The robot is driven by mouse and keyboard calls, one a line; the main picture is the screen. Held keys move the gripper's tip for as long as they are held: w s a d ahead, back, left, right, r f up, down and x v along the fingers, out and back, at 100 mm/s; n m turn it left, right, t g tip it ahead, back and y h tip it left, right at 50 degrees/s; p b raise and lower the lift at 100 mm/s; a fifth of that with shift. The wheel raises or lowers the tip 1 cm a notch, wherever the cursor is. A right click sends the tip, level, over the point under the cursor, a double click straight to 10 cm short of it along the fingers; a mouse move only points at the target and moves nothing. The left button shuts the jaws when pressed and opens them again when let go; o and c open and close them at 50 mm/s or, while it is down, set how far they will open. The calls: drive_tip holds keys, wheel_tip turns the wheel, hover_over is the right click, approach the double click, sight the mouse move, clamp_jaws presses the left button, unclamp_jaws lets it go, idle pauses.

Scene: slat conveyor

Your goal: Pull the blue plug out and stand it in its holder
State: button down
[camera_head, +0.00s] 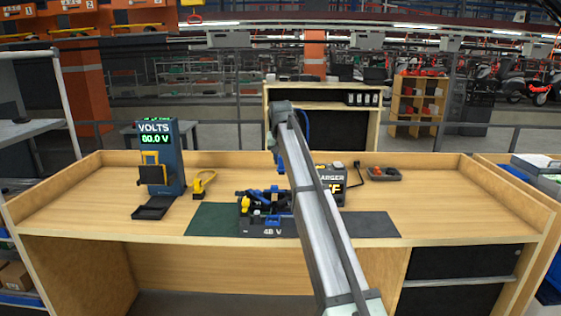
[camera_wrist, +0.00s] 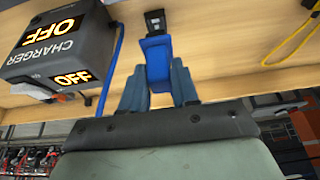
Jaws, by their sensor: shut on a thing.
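My gripper (camera_wrist: 158,88) is shut on the blue plug (camera_wrist: 156,62), with its blue-grey fingers on both sides of it. A black piece (camera_wrist: 155,20) shows at the plug's far end; I cannot tell whether it is part of the plug or a separate thing. In the head view my gripper (camera_head: 279,163) is above the bench behind the battery, partly hidden by my arm. The battery (camera_head: 262,231), marked 48 V, has blue, black and yellow parts on top. The charger (camera_head: 333,197) stands to the right; its displays read OFF in the wrist view (camera_wrist: 58,45). I cannot make out the holder.
A grey tray (camera_head: 383,174) lies behind right. A blue cable (camera_wrist: 111,70) runs beside the charger. The bench's right side is clear.

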drive_tip(key=w, duration=0.6)
drive_tip(key=shift+d+f, duration=0.15)
drive_tip(key=shift+d, duration=0.15)
drive_tip(key=shift+f, duration=0.15)
drive_tip(key=shift+f, duration=4.7)
drive_tip(key=shift+f, duration=1.05)
drive_tip(key=c, duration=0.8)
unclamp_jaws()
drive_tip(key=v, duration=1.3)
drive_tip(key=shift+s+r, duration=0.15)
drive_tip(key=shift+r, duration=0.15)
